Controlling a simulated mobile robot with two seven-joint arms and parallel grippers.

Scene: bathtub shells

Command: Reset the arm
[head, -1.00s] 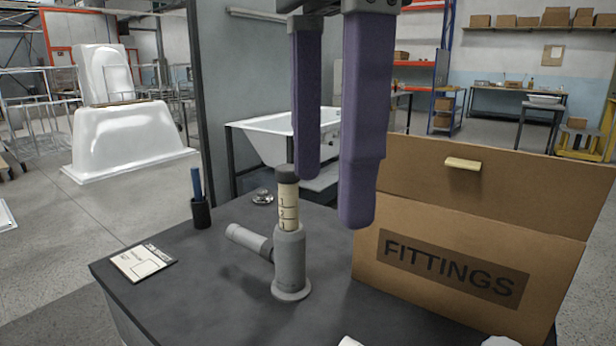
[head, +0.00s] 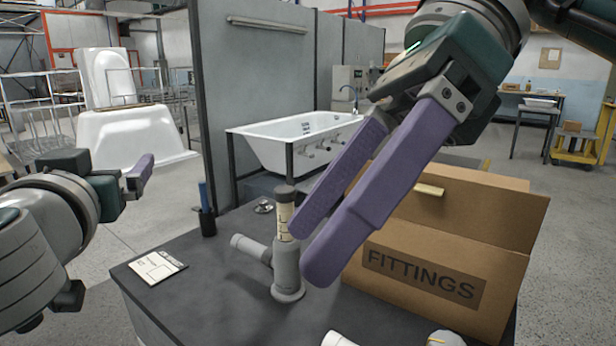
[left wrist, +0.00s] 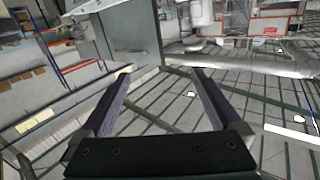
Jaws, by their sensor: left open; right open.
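My right gripper (head: 314,258) has long purple fingers and comes in from the upper right in the head view. It is open and empty, its fingers tilted down to the left. They overlap the view of a grey pipe fitting (head: 288,268) standing upright on the dark table, with a cream-labelled, dark-capped tube (head: 285,214) in its top. My left gripper (head: 147,168) is at the left of the head view, beyond the table's left edge. In the left wrist view its two fingers (left wrist: 160,72) are apart with nothing between them.
A cardboard box marked FITTINGS (head: 424,290) stands on the table's right. A white card (head: 158,266) and a dark pen cup (head: 207,222) are at its left. A white bathtub (head: 290,138) stands behind. Floor (head: 110,290) is clear left of the table.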

